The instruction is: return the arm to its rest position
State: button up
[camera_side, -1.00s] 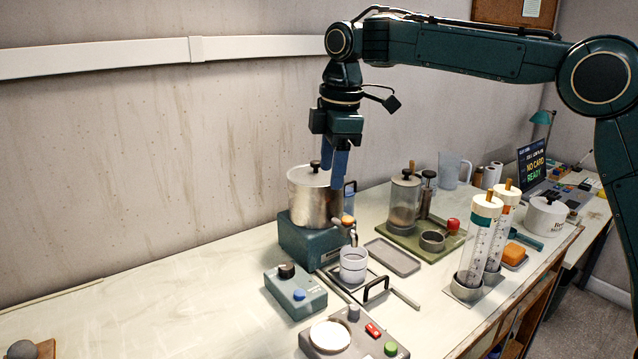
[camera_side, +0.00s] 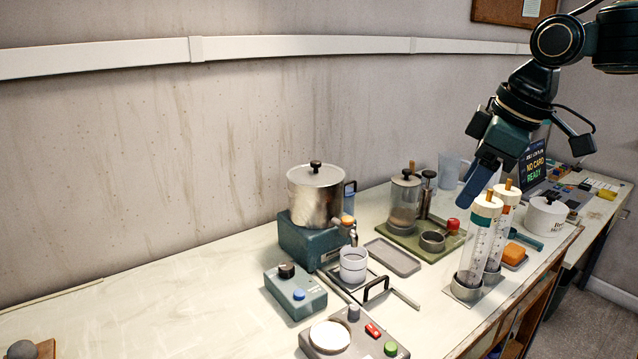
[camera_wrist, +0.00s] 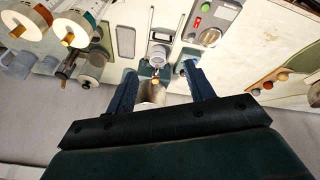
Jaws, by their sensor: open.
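My gripper (camera_side: 470,193) hangs tilted in the air at the right of the side view, its fingers pointing down and to the left. They are in front of the back part of the bench, near the tops of two clear cylinders (camera_side: 481,240). In the wrist view my gripper (camera_wrist: 160,80) shows two blue fingers spread apart with nothing held between them. The bench and its equipment lie beyond the fingers there.
A metal pot (camera_side: 314,197) stands on a teal base, with a white cup (camera_side: 354,265) in front. A grey tray (camera_side: 392,257), a control box (camera_side: 296,292) and a green-based canister (camera_side: 404,203) stand nearby. The bench's left part is mostly clear.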

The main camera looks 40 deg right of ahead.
jog(key=s+d+f+m, duration=0.1)
jog(key=s+f+m, duration=0.1)
jog(key=s+f, duration=0.2)
jog(key=s+d+f+m+t, duration=0.1)
jog(key=s+f+m, duration=0.2)
jog(key=s, duration=0.5)
jog(key=shift+d+f+t, duration=0.25)
jog(key=shift+f+t, duration=0.05)
jog(key=shift+f, duration=0.05)
dwell(0.4)
